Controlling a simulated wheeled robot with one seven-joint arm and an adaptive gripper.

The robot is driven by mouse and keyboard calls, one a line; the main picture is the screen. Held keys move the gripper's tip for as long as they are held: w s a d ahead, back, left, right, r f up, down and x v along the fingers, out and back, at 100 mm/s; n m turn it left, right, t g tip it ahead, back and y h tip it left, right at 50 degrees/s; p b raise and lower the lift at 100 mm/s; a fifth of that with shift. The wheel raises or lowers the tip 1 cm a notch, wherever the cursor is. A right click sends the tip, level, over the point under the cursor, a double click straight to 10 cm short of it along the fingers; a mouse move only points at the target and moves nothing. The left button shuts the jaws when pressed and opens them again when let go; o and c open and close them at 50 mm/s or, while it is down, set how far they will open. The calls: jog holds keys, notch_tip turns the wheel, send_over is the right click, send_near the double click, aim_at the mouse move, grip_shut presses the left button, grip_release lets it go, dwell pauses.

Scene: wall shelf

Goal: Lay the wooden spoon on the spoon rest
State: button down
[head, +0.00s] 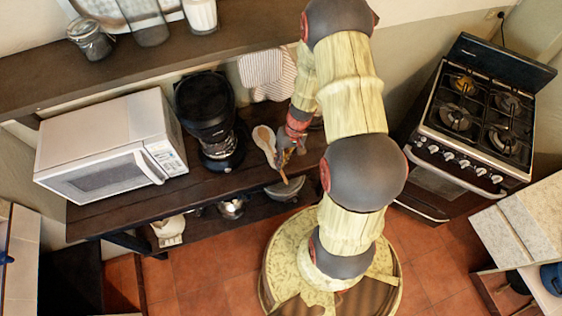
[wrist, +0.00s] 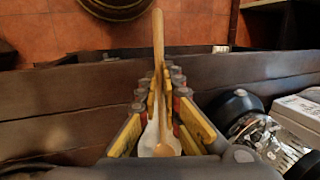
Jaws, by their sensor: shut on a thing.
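My gripper (head: 281,156) is low over the dark wooden shelf, shut on the wooden spoon. In the wrist view my gripper's fingers (wrist: 160,92) close around the spoon's handle. The wooden spoon (wrist: 158,38) points its handle away past the fingertips, with its bowl at the near end. In the head view its handle end (head: 283,177) shows near the shelf's front edge. A pale spoon rest (head: 263,136) lies just left of my gripper; in the wrist view a white part of it (wrist: 148,138) shows under the spoon's bowl. I cannot tell whether they touch.
A black coffee maker (head: 218,152) stands left of the spoon rest, with a white microwave (head: 105,150) farther left. A striped cloth (head: 272,76) hangs behind. An upper shelf (head: 150,62) with jars runs above. A bowl (head: 285,189) sits below the front edge. A stove (head: 475,115) stands right.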

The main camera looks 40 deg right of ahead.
jog(key=shift+f+b, duration=0.65)
jog(key=shift+b, duration=0.05)
jog(key=c, duration=1.9)
grip_release()
notch_tip(320, 180, up, 8)
jog(key=p, duration=0.4)
jog(key=shift+p, duration=0.35)
